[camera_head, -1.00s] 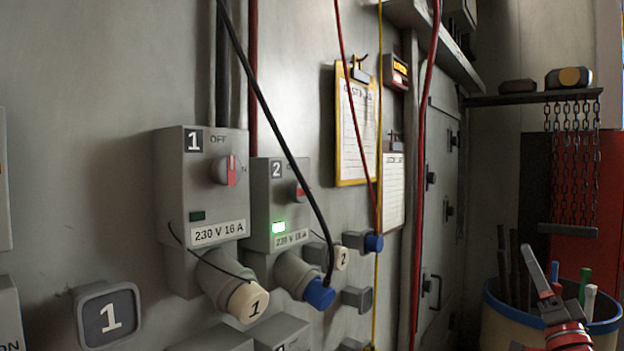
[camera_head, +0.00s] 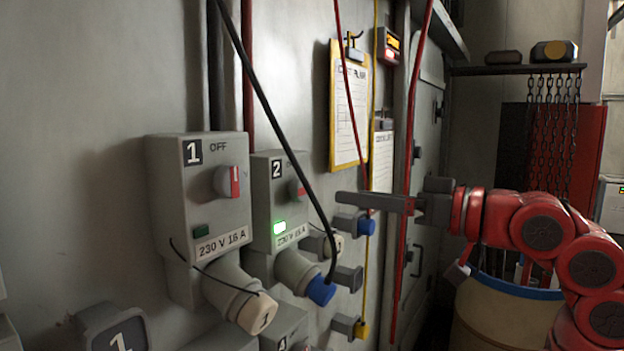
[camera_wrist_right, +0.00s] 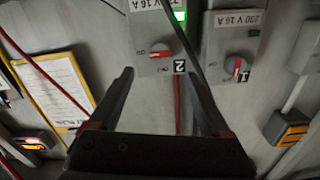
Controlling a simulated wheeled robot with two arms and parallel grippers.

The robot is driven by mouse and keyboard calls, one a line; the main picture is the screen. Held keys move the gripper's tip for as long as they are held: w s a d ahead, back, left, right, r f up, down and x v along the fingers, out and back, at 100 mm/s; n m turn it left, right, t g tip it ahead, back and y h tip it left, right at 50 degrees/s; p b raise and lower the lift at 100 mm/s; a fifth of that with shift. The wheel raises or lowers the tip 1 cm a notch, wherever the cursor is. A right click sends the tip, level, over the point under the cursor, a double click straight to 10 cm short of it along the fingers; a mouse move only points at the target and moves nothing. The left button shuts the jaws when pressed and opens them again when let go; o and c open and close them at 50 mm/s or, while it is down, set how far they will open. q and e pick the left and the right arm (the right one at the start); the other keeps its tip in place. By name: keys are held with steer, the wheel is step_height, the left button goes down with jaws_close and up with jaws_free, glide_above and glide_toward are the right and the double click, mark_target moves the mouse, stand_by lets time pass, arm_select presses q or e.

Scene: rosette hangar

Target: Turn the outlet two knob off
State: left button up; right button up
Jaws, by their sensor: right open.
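The outlet two box (camera_head: 268,205) is a grey wall box marked 2, with a lit green lamp (camera_head: 279,227) and a label reading 230 V 16 A. Its knob (camera_head: 297,190) shows red on the box's right side; in the right wrist view the knob (camera_wrist_right: 161,51) has a red bar and a white tip. A blue plug (camera_head: 321,291) with a black cable sits in its socket. My right gripper (camera_head: 340,198) reaches in from the right, apart from the box. In the right wrist view its fingers (camera_wrist_right: 165,80) are spread and empty, with the knob beyond them. My left gripper is out of view.
The black cable (camera_head: 283,150) crosses in front of box two. Red and yellow cables and a clipboard (camera_head: 347,110) hang to the right.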

mark_target(305, 188)
steer(key=p+x, duration=0.2)
steer(key=x, duration=0.6)
steer(key=shift+w+a+r+p, duration=0.1)
steer(key=shift+a+r+p, duration=0.05)
steer(key=shift+p, duration=0.25)
steer(key=shift+w+a, duration=0.3)
steer(key=shift+a, duration=0.15)
